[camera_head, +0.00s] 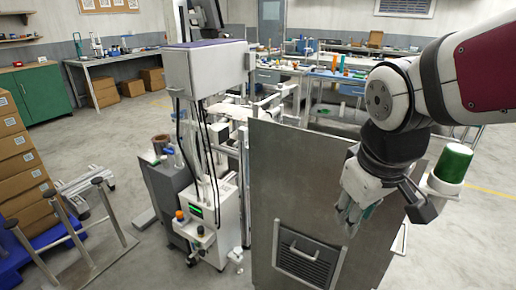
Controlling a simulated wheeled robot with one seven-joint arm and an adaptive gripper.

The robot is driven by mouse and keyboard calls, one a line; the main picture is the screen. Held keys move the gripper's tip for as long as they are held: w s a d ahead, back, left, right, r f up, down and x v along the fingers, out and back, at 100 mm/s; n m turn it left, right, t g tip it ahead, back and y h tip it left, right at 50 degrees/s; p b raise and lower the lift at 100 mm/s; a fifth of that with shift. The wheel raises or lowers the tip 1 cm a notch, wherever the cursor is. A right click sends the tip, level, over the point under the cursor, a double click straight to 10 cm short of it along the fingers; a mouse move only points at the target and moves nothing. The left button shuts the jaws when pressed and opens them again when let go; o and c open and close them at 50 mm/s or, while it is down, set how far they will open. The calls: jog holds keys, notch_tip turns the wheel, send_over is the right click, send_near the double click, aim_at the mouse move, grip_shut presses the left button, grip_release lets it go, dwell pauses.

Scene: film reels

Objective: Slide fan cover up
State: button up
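The fan cover (312,268) is a dark slatted panel in a lighter frame, low on the front of a tall grey metal cabinet (285,165). A pale bar handle (297,251) crosses its upper part. The bottom of the cover is close to the picture's lower edge. My gripper (352,212) hangs at the right, in front of the cabinet face and above and right of the cover. It appears apart from the handle. Its fingers point downward and overlap one another, so their opening is unclear. I see nothing held in it.
A green cylinder (453,163) stands on a pale ledge right of my gripper. A grey and white machine (205,220) stands left of the cabinet. Stacked boxes (22,180) and a metal-legged frame (85,245) are at the left. Open floor (120,150) lies between.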

jog(key=w+f+n+b, duration=0.4)
jog(key=w+f+b, duration=0.1)
jog(key=w+f, duration=0.65)
jog(key=n+g+b, duration=0.1)
jog(key=n+b, duration=0.2)
send_near(304, 254)
jog(key=b+x, duration=0.4)
jog(key=x, duration=0.4)
grip_shut()
